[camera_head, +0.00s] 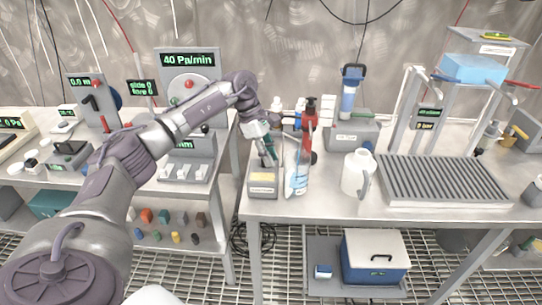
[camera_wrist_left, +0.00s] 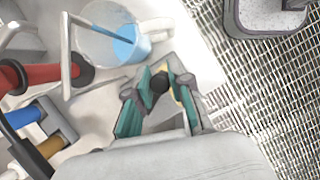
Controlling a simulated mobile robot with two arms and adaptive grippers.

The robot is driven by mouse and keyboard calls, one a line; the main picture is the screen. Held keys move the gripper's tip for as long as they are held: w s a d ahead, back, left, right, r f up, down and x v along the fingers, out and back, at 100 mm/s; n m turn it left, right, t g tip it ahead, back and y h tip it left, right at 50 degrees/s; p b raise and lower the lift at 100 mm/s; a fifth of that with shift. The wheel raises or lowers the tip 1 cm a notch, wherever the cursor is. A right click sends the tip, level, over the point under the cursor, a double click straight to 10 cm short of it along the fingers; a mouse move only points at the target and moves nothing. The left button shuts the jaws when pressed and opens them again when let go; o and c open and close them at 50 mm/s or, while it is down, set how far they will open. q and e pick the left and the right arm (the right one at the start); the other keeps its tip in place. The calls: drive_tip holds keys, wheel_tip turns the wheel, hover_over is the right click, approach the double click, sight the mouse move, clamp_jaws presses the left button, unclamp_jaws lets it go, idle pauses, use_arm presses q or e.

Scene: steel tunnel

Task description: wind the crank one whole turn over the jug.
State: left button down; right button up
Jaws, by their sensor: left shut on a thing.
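My left gripper (camera_head: 266,154) points down over a grey box with a yellow label (camera_head: 263,181), left of the clear jug. In the left wrist view its teal fingers (camera_wrist_left: 160,86) are closed around a black knob (camera_wrist_left: 159,82), which looks like the crank's grip. The crank's arm is mostly hidden by the gripper. My right gripper is not in view.
A red upright device (camera_head: 309,125) stands just behind the jug. A white jug (camera_head: 356,173) and a ribbed grey tray (camera_head: 440,180) stand to the right. A blue filter unit (camera_head: 350,92) is behind. A gap separates the two benches.

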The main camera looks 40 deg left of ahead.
use_arm(q)
drive_tip(key=shift+r, duration=0.1)
idle(0.3)
drive_tip(key=c, duration=1)
unclamp_jaws()
drive_tip(key=shift+c, duration=0.2)
drive_tip(key=shift+a, duration=0.1)
drive_tip(key=v, duration=1.2)
